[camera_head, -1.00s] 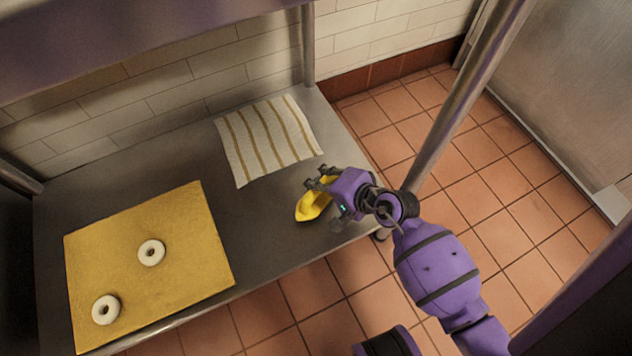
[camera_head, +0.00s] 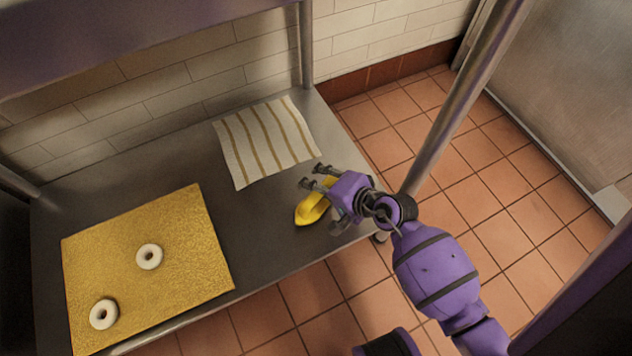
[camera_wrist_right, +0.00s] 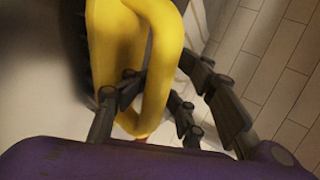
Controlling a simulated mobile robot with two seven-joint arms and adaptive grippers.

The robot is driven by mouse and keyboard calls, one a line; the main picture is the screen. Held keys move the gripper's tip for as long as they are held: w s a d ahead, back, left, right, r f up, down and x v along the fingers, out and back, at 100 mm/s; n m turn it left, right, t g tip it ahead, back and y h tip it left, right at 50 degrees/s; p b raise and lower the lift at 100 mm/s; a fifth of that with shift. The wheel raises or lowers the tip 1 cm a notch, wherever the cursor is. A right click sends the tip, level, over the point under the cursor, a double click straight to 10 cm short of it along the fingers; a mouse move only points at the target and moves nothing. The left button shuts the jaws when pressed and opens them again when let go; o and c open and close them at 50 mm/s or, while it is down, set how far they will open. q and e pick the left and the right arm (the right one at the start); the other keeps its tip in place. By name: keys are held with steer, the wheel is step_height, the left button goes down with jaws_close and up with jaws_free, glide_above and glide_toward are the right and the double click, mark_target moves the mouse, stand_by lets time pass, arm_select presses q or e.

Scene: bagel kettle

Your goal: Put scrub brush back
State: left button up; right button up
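The yellow scrub brush (camera_head: 312,208) lies near the right end of the steel table (camera_head: 262,235), below the striped towel. In the right wrist view its looped yellow handle (camera_wrist_right: 165,60) fills the upper middle, with dark bristles at its left side. My right gripper (camera_head: 315,176) is at the brush, its fingers spread apart. In the wrist view the fingers (camera_wrist_right: 160,95) stand around the lower handle loop, with a gap on the right side. Part of the brush is hidden behind the gripper. My left gripper is not in view.
A striped towel (camera_head: 265,142) lies at the back of the table. A yellow board (camera_head: 190,225) with two white bagels, one at its middle (camera_head: 149,256) and one near the front (camera_head: 103,314), lies at the left. A metal post (camera_head: 465,100) rises close to my right arm.

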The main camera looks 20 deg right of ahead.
steer(key=shift+s+r, duration=0.1)
steer(key=shift+r, duration=0.1)
arm_select(q)
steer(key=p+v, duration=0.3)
steer(key=p, duration=0.1)
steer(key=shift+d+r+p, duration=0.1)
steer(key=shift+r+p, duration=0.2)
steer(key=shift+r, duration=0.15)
arm_select(e)
steer(key=v, duration=1.1)
steer(key=shift+s+r, duration=0.2)
steer(key=shift+s, duration=0.1)
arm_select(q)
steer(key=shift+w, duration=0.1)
arm_select(e)
steer(key=shift+d, duration=0.1)
